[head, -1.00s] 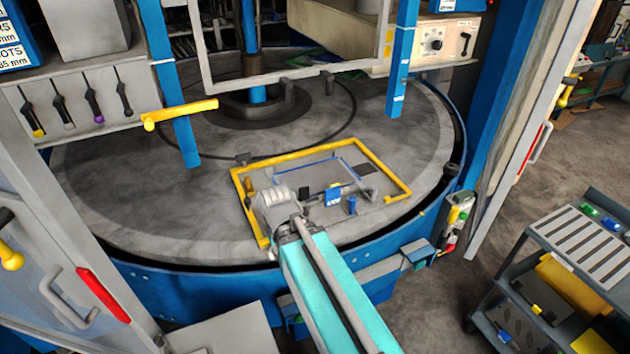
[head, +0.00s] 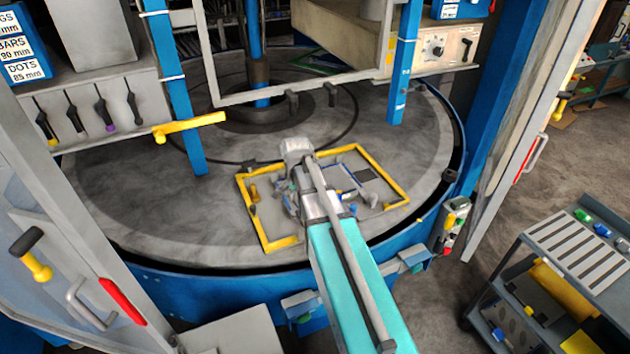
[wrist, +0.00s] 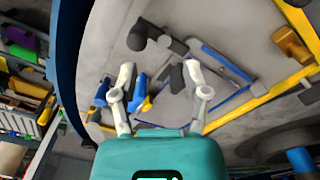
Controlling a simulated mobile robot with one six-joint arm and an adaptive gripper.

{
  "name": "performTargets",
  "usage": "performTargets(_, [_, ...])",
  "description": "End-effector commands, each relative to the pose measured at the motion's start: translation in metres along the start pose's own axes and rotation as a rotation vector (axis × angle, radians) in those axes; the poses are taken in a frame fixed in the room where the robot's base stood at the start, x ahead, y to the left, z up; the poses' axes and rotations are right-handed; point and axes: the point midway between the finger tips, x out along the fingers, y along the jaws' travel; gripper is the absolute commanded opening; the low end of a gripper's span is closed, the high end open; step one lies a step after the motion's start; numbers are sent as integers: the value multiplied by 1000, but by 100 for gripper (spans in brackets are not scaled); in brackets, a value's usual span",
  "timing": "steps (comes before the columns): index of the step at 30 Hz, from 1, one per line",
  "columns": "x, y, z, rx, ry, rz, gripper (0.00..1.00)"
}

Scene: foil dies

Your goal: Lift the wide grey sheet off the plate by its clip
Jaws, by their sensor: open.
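A flat grey area with a blue edge strip (head: 347,168) lies inside a yellow frame (head: 384,171) on the big round grey table (head: 200,215). I cannot clearly tell the wide grey sheet's outline; my arm covers much of it. In the wrist view, my gripper (wrist: 158,70) is open, its two pale fingers spread above the work. A blue piece (wrist: 138,91) stands near the left finger, and a small dark block (wrist: 177,78) shows between the fingers, near the right one. Which one is the clip I cannot tell. Neither is visibly gripped.
A dark round knob (wrist: 137,38) on a bar stands ahead of the fingers. A yellow block (wrist: 291,44) lies near the frame. Blue posts (head: 180,105) and a yellow handle (head: 190,128) rise around the table. A tool cart (head: 570,262) stands at right.

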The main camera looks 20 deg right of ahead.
Motion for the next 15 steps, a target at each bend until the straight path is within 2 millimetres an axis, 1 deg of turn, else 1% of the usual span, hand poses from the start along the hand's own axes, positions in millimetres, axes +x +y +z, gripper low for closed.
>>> performTargets(1, [-15, -9, -22, 90, 0, 0, 60])
performTargets(6, [-34, -18, -65, 361, 0, 0, 60])
performTargets(10, [-43, -21, -87, 507, 0, 0, 60])
performTargets(12, [-46, -21, -94, 557, 0, 0, 60])
performTargets(15, [-47, -22, -100, 599, 0, 0, 60])
